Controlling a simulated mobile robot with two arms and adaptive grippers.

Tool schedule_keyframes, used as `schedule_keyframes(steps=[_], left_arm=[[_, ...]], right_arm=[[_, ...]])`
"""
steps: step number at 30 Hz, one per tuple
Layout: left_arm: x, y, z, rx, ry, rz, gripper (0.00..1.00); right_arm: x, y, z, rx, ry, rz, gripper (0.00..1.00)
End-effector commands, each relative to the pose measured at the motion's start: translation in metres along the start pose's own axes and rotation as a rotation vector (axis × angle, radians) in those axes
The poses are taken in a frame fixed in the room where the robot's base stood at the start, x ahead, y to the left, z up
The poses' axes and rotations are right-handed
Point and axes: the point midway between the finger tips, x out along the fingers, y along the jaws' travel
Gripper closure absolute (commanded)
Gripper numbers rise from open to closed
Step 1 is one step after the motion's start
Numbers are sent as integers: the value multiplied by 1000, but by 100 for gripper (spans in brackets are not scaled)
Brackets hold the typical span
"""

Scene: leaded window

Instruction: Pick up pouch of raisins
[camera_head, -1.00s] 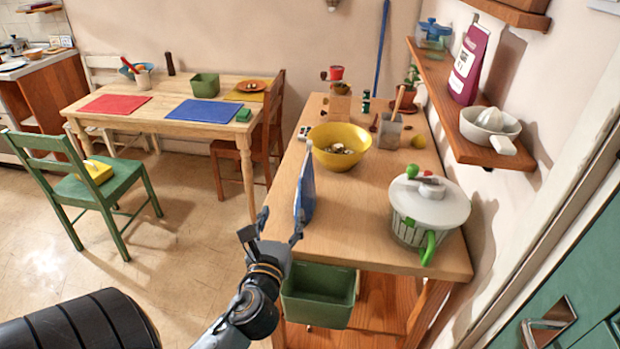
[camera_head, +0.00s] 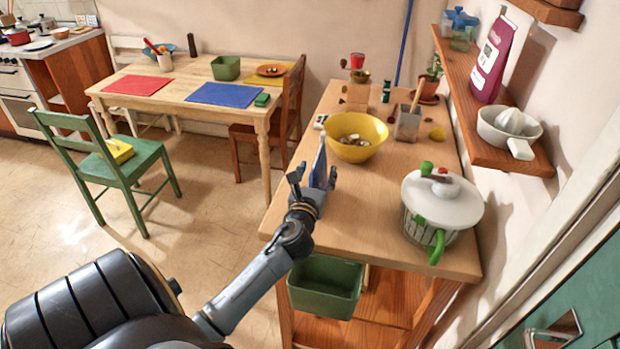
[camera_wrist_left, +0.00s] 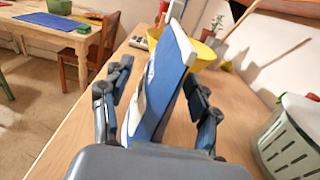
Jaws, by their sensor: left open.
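A thin blue-and-white pouch (camera_head: 319,166), which looks like the pouch of raisins, stands upright near the left edge of the wooden counter (camera_head: 372,215). My left gripper (camera_head: 315,178) is open, with one finger on each side of the pouch. In the left wrist view the pouch (camera_wrist_left: 162,85) rises between the two open fingers (camera_wrist_left: 160,85), with a visible gap to the right finger. Its lower part is hidden by the gripper's palm, and its label cannot be read. My right gripper is not in view.
A yellow bowl (camera_head: 356,138) stands just behind the pouch. A white-lidded salad spinner (camera_head: 440,205) stands to the right. A green bin (camera_head: 325,287) sits below the counter's front edge. A purple bag (camera_head: 491,60) stands on the wall shelf (camera_head: 500,152). The counter's middle is clear.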

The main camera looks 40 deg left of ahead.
Motion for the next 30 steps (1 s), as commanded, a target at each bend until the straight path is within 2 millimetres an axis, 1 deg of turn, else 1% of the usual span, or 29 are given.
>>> schedule_keyframes(steps=[1, 4, 8, 12, 14, 15, 17, 18, 20, 21, 30], left_arm=[[7, 0, 2, 0, -1, 2, 39], [15, 0, 2, 0, -1, 1, 39], [16, -1, 2, 0, -2, 0, 39], [15, -1, 3, 0, -3, 0, 39], [15, -1, 2, 0, -3, 0, 51], [16, -1, 2, 0, -3, 0, 60], [16, -1, 2, 0, -2, 0, 72], [17, -1, 2, 0, -2, 0, 80], [17, 0, 1, 0, -1, 0, 92], [18, 0, 1, 0, -1, 0, 100], [18, 0, 1, 0, -1, 0, 100]], right_arm=[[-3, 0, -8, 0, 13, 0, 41], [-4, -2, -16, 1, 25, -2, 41], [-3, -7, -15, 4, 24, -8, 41], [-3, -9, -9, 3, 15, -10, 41], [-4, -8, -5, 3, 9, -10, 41], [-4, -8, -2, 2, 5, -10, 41], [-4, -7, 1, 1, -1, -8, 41], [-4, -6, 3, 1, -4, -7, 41], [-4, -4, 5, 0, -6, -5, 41], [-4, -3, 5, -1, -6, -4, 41], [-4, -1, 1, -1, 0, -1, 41]])
